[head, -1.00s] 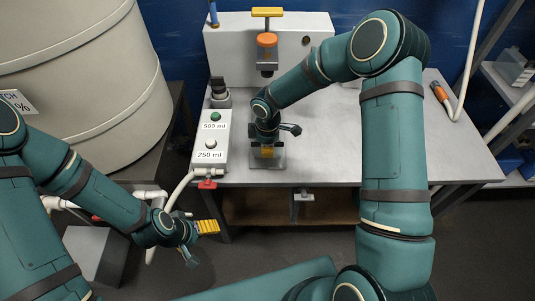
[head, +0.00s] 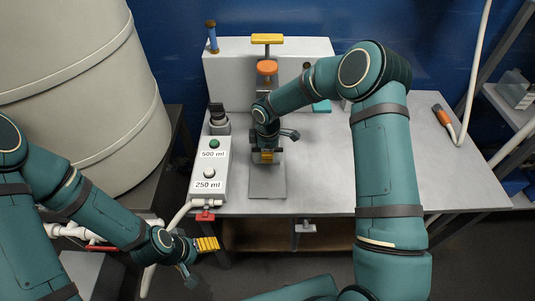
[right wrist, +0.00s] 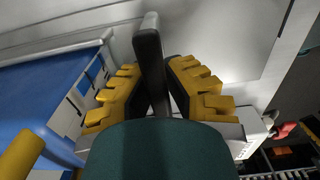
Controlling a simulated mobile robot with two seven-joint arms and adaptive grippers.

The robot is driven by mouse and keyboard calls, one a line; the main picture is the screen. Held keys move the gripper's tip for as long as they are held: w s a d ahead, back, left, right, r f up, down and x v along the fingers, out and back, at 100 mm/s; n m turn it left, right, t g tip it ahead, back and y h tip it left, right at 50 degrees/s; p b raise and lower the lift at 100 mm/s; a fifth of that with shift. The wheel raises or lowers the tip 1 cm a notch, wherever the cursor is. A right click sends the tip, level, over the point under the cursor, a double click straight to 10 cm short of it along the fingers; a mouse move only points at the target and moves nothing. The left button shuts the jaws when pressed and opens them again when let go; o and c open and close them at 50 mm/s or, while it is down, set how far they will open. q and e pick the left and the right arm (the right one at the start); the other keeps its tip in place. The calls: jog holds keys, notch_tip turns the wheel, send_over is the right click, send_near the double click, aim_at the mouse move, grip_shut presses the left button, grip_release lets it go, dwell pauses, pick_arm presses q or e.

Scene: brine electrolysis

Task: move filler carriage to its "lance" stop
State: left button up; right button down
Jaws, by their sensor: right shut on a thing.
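My right gripper (head: 267,157) is over a flat grey plate (head: 267,185) on the bench, in front of the white machine block. In the right wrist view its yellow fingers (right wrist: 158,95) are shut on a dark upright handle (right wrist: 149,50), which I take to be the filler carriage's. The carriage body is mostly hidden under the gripper, and I see no "lance" label. My left gripper (head: 207,244) is apart from the bench at the lower left; its finger gap is unclear.
The white machine block (head: 225,75) stands at the back with an orange knob (head: 266,68) and a yellow T-handle (head: 267,39). A button box (head: 208,182) marked 500 ml and 250 ml sits left of the plate.

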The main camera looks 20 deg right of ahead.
jog(key=c, duration=1.3)
grip_release()
jog(key=shift+f, duration=0.1)
notch_tip(320, 180, up, 12)
jog(key=shift+r, duration=0.1)
